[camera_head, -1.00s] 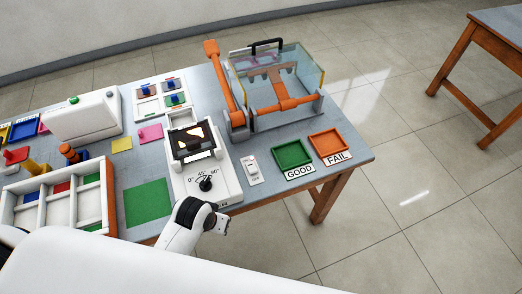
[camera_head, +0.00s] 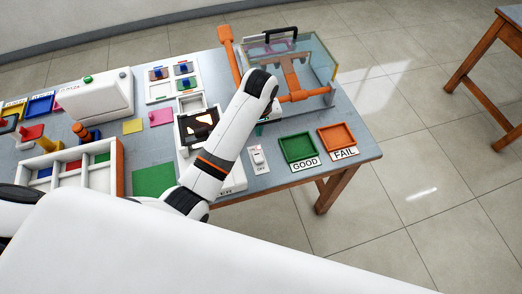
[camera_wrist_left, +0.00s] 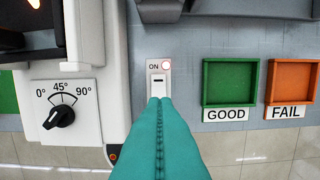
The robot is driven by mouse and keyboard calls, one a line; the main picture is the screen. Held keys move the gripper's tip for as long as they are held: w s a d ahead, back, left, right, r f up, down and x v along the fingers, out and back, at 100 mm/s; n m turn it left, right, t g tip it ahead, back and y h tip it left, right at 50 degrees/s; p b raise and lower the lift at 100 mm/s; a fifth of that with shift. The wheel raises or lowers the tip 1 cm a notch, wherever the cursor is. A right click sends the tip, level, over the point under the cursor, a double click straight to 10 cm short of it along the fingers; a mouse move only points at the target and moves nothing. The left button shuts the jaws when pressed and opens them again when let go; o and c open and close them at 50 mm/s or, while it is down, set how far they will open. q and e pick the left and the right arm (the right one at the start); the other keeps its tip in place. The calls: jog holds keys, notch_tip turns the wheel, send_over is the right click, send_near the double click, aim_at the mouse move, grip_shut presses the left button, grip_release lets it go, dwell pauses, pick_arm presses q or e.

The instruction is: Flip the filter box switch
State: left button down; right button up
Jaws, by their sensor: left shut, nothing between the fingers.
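A small white switch plate (camera_head: 258,159) lies on the table in front of the glass-sided box (camera_head: 285,70) with orange parts. In the left wrist view the switch (camera_wrist_left: 158,82) has a dark slot, an "ON" label and a glowing red light. My left gripper (camera_wrist_left: 160,100), with teal fingers, is shut and empty. Its tips overlap the lower part of the switch in the wrist view; I cannot tell if they touch it. In the head view my left arm hides most of the gripper (camera_head: 263,119), only a bit of teal showing. My right gripper is not in view.
A green GOOD tray (camera_head: 297,148) and an orange FAIL tray (camera_head: 337,138) sit right of the switch. A white device with a 0–90° dial (camera_wrist_left: 58,117) stands left of it, partly behind my arm. The table's front edge is close.

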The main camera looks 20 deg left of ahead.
pick_arm(q)
jog(key=shift+w+r, duration=0.2)
jog(key=shift+r, duration=0.15)
send_over(260, 157)
jog(key=f, duration=0.6)
jog(key=f+p, duration=0.1)
jog(key=f, duration=0.2)
jog(key=shift+w+a+f, duration=0.25)
jog(key=shift+w+a, duration=0.15)
jog(key=f, duration=0.2)
jog(key=s+f, duration=0.1)
jog(key=shift+d+f+p, duration=0.15)
jog(key=shift+d+p, duration=0.15)
jog(key=shift+d, duration=0.1)
jog(key=shift+s+d+f, duration=0.15)
jog(key=shift+s+f, duration=0.05)
jog(key=shift+f, duration=0.25)
jog(key=shift+w, duration=0.1)
